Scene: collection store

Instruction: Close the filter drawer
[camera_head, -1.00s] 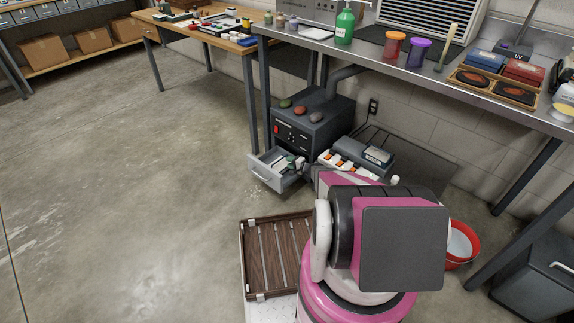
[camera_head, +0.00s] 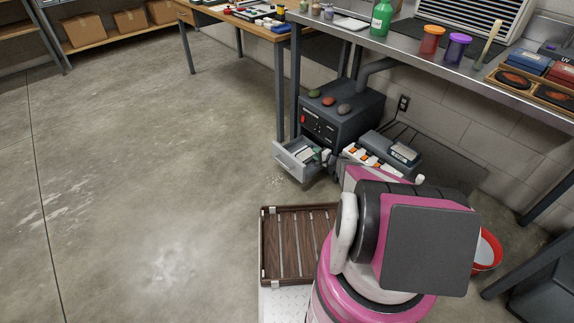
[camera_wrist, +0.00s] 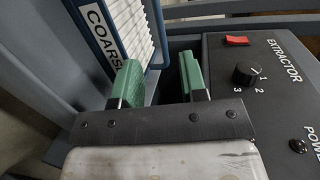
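The filter drawer (camera_head: 284,159) is a grey open-topped drawer. It stands pulled out from the front of the dark extractor box (camera_head: 345,110) under the bench. In the wrist view, a blue-framed white pleated filter marked COARSE (camera_wrist: 125,25) sits in the drawer, left of the extractor's front panel (camera_wrist: 275,90). My gripper (camera_wrist: 160,80) has green fingertips spread apart, with nothing clearly held between them. They are beside the filter, near the extractor face. Whether they touch the drawer is unclear. In the head view my arm partly hides the gripper at the drawer.
A red bucket (camera_head: 488,252) stands at right. Bench legs (camera_head: 294,80) rise beside the extractor. The floor at left is clear.

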